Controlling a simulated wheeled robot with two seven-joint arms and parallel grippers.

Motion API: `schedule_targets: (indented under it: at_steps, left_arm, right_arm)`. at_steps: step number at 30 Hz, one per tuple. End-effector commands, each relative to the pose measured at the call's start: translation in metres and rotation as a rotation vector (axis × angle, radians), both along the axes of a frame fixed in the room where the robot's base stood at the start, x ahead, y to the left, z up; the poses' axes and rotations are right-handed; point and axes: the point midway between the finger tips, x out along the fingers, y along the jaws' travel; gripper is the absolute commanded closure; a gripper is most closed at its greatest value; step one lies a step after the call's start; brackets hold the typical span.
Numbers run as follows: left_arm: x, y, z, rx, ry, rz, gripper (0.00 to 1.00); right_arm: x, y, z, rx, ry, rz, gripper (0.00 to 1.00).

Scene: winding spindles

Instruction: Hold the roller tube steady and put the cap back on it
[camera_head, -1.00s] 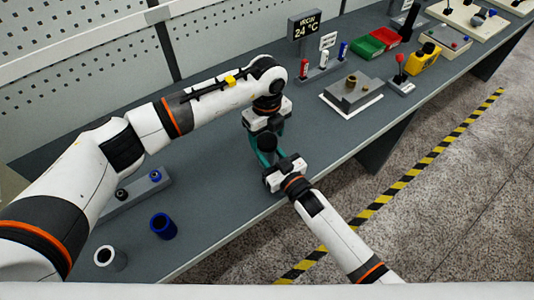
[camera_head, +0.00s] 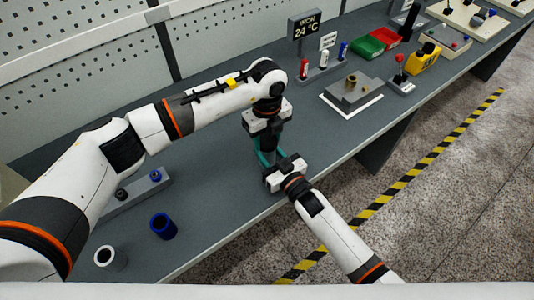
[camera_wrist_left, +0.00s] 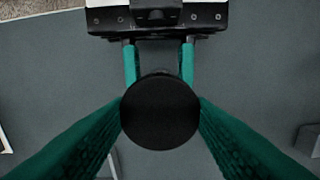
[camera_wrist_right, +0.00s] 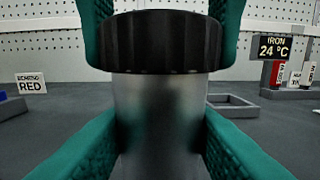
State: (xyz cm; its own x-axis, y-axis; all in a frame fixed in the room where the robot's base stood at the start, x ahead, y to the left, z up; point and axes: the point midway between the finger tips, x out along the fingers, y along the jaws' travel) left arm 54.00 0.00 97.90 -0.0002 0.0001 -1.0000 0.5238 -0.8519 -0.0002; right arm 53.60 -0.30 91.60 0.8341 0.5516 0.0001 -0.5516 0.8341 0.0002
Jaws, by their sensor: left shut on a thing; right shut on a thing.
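My left gripper (camera_head: 270,138) reaches down from above, its green fingers shut on the black cap (camera_wrist_left: 160,112). The cap is round and dark and fills the space between the fingertips in the left wrist view. In the right wrist view the ribbed cap (camera_wrist_right: 160,42) sits level at the top of the grey roller tube (camera_wrist_right: 160,115), with no visible gap; how far it is seated cannot be told. My right gripper (camera_head: 270,163) is shut on the tube from the front, one finger on each side. The tube stands upright; its lower end is hidden.
A blue cup (camera_head: 163,226) and a white cup (camera_head: 109,258) stand at the near left, by a grey rack (camera_head: 135,197). A grey fixture (camera_head: 352,94) and a sign stand (camera_head: 305,30) are to the right. The table front beside my right arm is clear.

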Motion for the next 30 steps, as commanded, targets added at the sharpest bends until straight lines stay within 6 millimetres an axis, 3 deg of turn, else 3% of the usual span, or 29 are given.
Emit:
schedule_targets:
  at_steps: [30]
  left_arm:
    - [0.0008,0.0002,-0.0007,0.003,0.001,-2.505,0.80]
  right_arm:
    - [-0.0003,-0.0003,-0.0011,-0.002,0.003,0.000,1.00]
